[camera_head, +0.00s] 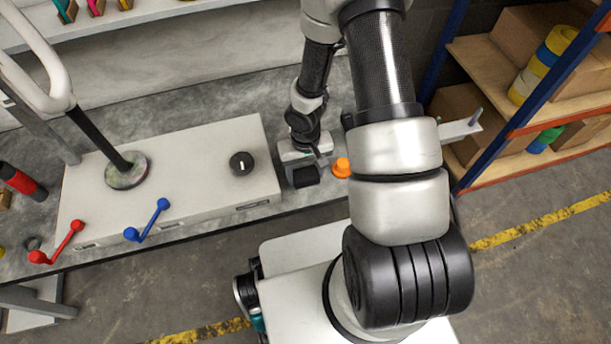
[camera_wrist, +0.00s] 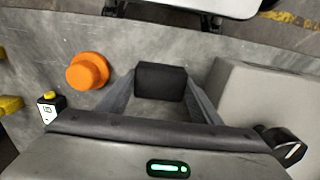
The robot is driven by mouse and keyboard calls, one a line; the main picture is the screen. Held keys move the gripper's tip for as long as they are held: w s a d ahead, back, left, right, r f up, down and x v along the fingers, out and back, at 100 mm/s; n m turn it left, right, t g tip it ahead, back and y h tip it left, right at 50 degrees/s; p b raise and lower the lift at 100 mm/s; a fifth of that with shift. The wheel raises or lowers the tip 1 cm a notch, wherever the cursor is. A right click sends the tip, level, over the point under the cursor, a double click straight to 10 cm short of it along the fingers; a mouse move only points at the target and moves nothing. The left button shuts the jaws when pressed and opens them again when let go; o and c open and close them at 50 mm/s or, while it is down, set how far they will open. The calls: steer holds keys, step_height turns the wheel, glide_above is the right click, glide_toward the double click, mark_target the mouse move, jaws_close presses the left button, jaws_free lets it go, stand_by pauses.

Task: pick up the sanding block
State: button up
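The sanding block appears to be the small black block (camera_wrist: 160,82) on the grey bench top. In the head view the dark block (camera_head: 306,177) lies near the bench's front edge, just in front of my gripper (camera_head: 304,160). In the wrist view my gripper (camera_wrist: 160,92) is open, with one finger on each side of the block. The fingertips look close to its sides; I cannot tell whether they touch. The block's underside is hidden.
An orange round-topped object (camera_head: 342,167) stands close beside the block. A light grey box with a black knob (camera_head: 242,163) and red and blue levers is to the left. Shelving (camera_head: 500,75) stands at right. A small yellow-and-black item (camera_wrist: 50,106) shows in the wrist view.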

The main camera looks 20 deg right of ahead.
mark_target(306, 173)
steer(key=shift+c, duration=1.4)
step_height(306, 173, up, 10)
steer(key=p, duration=0.3)
steer(key=shift+p, duration=0.4)
